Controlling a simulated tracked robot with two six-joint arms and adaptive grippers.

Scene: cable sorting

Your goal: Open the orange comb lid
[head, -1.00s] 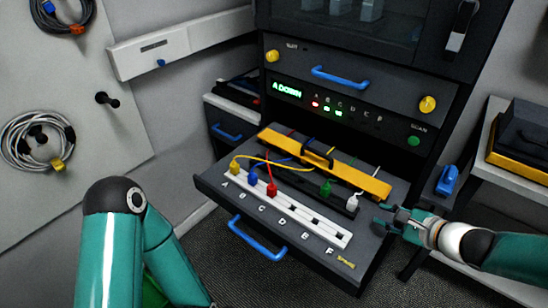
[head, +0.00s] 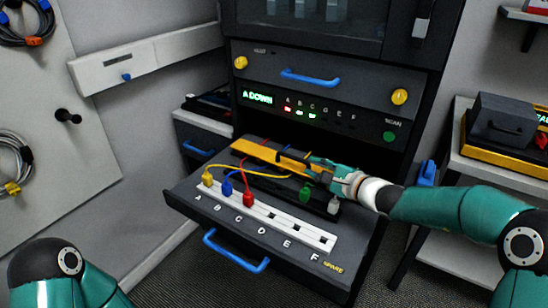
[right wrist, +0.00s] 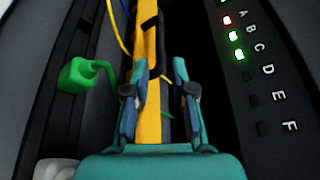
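The orange comb lid (head: 258,151) is a long flat bar at the back of the pulled-out drawer, with a black handle near its middle. It lies flat, and cables pass beneath it. In the right wrist view, the lid (right wrist: 148,75) runs between the open fingers of my right gripper (right wrist: 160,68), and the black handle (right wrist: 153,42) lies just beyond the fingertips. Whether a finger touches the lid I cannot tell. My left gripper is out of view.
Yellow (head: 207,179), blue (head: 227,187) and red (head: 249,200) plugs sit in the white lettered strip (head: 270,217). A green plug (head: 305,195) and a white plug (head: 334,206) are behind it. The dark panel (head: 320,112) stands close behind the lid.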

